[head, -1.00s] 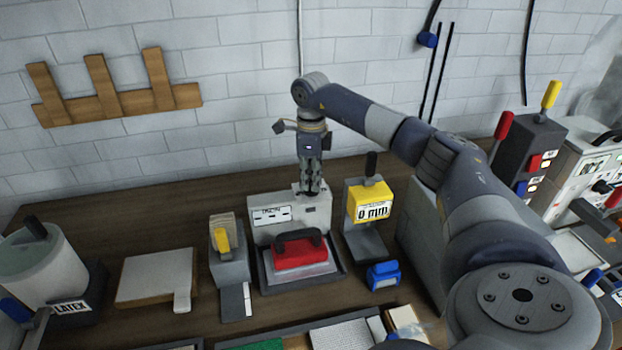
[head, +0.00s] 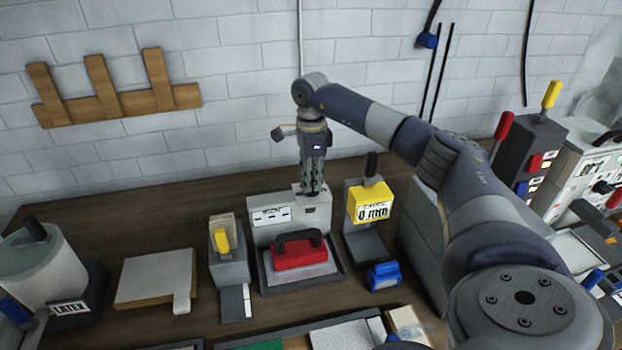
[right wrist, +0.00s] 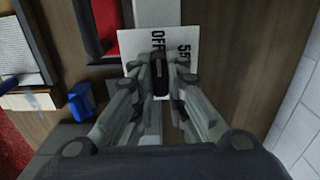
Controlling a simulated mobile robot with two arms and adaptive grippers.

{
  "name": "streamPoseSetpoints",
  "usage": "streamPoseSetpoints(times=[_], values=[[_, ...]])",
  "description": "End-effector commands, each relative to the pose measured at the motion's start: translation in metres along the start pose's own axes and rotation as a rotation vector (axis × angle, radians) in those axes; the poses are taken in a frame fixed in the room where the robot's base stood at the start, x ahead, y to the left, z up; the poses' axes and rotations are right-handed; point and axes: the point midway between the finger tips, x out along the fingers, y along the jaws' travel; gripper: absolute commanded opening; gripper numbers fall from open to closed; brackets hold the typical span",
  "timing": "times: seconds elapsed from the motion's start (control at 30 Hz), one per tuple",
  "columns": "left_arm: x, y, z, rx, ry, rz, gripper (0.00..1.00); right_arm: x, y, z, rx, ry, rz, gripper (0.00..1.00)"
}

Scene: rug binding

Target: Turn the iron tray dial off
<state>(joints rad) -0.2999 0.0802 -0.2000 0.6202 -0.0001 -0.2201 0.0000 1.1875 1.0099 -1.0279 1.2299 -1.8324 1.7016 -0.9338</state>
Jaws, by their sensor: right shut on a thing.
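The iron tray unit (head: 318,218) is a pale grey box on the bench, with a dark tray (head: 335,277) in front holding a red iron (head: 300,255). My right gripper (head: 312,192) points straight down onto the unit's top. In the right wrist view, the gripper (right wrist: 160,82) is shut on the black dial (right wrist: 159,68), which stands on a white plate (right wrist: 205,48) marked OFF and another, partly hidden label. The dial's upper end lies near the OFF mark. The fingers hide its sides. My left gripper does not show.
A yellow gauge (head: 370,203) reading 0 mm stands close right of the unit, with a blue block (head: 384,276) in front. A grey holder (head: 230,265) with a yellow part stands left. A latex pot (head: 45,270) is far left. The white brick wall is behind.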

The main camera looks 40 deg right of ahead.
Motion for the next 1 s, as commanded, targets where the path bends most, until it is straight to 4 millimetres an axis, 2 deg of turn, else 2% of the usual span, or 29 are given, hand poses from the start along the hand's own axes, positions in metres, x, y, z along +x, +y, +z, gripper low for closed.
streamPoseSetpoints(times=[0.23, 0.27, 0.33, 0.73, 0.87, 1.0], values=[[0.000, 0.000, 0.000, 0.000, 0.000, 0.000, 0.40, -0.003, -0.002, 0.000, -0.001, -0.003, -0.007, 0.00], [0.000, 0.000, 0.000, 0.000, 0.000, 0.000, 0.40, -0.003, -0.002, 0.000, -0.001, -0.003, -0.007, 0.18], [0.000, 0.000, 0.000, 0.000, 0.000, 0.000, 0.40, -0.003, -0.002, 0.000, -0.001, -0.003, -0.007, 0.33], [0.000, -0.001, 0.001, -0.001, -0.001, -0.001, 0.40, -0.006, -0.001, 0.000, -0.001, -0.001, -0.003, 0.33], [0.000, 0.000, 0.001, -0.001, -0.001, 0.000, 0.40, -0.023, -0.001, 0.000, 0.000, -0.003, -0.006, 0.33], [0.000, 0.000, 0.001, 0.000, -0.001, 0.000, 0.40, -0.053, -0.002, 0.000, 0.000, -0.004, -0.008, 0.33]])
